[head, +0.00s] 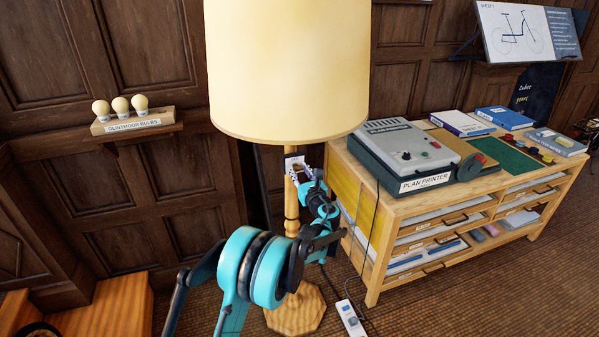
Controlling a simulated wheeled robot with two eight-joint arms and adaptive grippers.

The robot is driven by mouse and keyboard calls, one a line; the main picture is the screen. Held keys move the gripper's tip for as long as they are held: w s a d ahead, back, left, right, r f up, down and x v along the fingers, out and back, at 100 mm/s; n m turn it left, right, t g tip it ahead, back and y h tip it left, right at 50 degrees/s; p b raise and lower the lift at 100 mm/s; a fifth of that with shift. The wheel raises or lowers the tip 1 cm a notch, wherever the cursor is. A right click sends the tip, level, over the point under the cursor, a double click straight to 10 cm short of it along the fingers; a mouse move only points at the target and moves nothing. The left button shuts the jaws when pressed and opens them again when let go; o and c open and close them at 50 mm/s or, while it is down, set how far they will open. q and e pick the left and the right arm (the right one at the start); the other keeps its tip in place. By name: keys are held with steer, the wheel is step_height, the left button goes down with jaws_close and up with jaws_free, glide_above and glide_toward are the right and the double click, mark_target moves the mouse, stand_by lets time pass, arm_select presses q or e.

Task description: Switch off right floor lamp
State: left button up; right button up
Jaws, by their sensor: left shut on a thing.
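The floor lamp has a large cream shade (288,70) that looks bright, a turned wooden pole (291,205) and an octagonal wooden base (297,312). My left gripper (299,172) is at the upper pole, just below the shade. It is shut on a part of the lamp there, beside a small white piece. The fingers and shade hide exactly which part is held. My teal left arm crosses in front of the lower pole and part of the base. My right gripper is not in view.
A wooden plan chest (456,217) stands close to the right of the lamp, with a plan printer (404,150) on top. A dark cord hangs down its side. A white power strip (350,319) lies on the floor. A bulb shelf (133,121) is on the left wall.

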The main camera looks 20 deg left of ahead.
arm_select(q)
steer(key=n, duration=0.4)
steer(key=shift+n, duration=0.4)
steer(key=n, duration=0.4)
steer(key=shift+r, duration=0.1)
steer(key=n, duration=0.5)
steer(key=shift+s+a+p, duration=0.1)
steer(key=shift+a+p, duration=0.05)
steer(key=shift+p, duration=0.15)
steer(key=shift+n, duration=1.8)
steer(key=o, duration=1.2)
steer(key=shift+c, duration=0.2)
